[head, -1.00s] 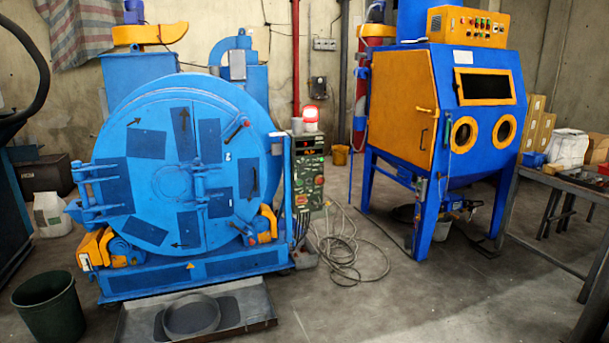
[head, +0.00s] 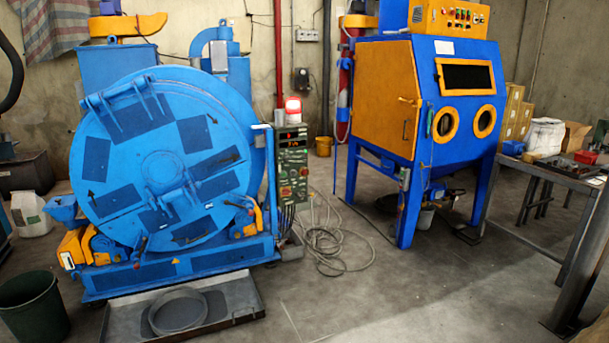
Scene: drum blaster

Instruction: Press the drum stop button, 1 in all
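A large blue drum (head: 120,180) faces me on the left, with dark patches, hinges and arrows on its round front. A narrow green control panel (head: 291,155) stands upright just right of the drum, with a dark display at its top and several small buttons below. Reddish buttons (head: 285,191) show on its lower part; their labels are too small to read, so I cannot tell which is the stop button. A red beacon (head: 293,109) glows on top of the panel. Neither of my grippers is in view.
A blue and orange blasting cabinet (head: 386,90) stands at the right, with a metal table (head: 550,175) beside it. Loose cables (head: 335,245) lie on the floor right of the panel. A grey tray (head: 235,299) and a dark bin (head: 32,308) are in front.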

